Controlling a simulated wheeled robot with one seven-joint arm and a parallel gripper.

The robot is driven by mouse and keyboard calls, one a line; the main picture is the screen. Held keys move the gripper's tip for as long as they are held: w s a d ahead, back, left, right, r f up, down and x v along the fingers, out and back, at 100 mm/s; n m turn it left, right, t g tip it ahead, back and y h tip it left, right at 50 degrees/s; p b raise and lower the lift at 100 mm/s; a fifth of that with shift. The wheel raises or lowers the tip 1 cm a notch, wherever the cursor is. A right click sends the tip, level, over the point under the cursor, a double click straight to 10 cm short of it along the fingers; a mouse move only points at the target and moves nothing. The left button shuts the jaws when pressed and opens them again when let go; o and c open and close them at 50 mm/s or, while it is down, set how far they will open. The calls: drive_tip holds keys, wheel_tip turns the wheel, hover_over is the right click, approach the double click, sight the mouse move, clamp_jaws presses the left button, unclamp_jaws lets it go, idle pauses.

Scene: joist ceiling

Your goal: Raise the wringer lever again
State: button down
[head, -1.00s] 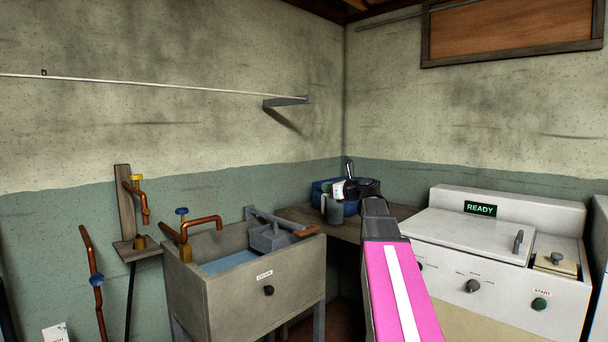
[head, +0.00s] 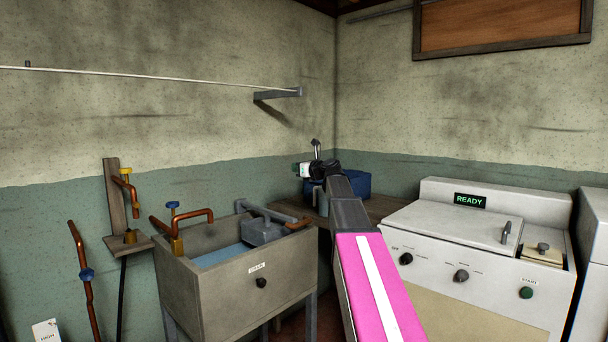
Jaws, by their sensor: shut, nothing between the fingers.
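The grey wringer (head: 263,231) sits in the back right corner of the concrete sink (head: 225,290). Its lever (head: 270,213) is a grey bar with a wooden grip (head: 298,224); it lies low, slanting down to the right over the wringer, with the grip at the sink's right rim. My gripper (head: 316,149) is to the right of the lever and above it, in front of the back corner, apart from it. Its small fingers appear together and pointing up, with nothing between them. My arm hides part of the counter behind.
A blue tub (head: 352,183) and a dark mug (head: 319,198) stand on the wooden counter (head: 380,208). A white washer (head: 440,240) with a READY display is at right. Copper taps (head: 192,220) rise at the sink's left. A shelf bracket (head: 278,95) juts out above.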

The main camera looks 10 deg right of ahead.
drive_tip(key=shift+w+a+r, duration=0.25)
drive_tip(key=shift+w+r, duration=0.1)
drive_tip(key=shift+r, duration=0.05)
idle(1.5)
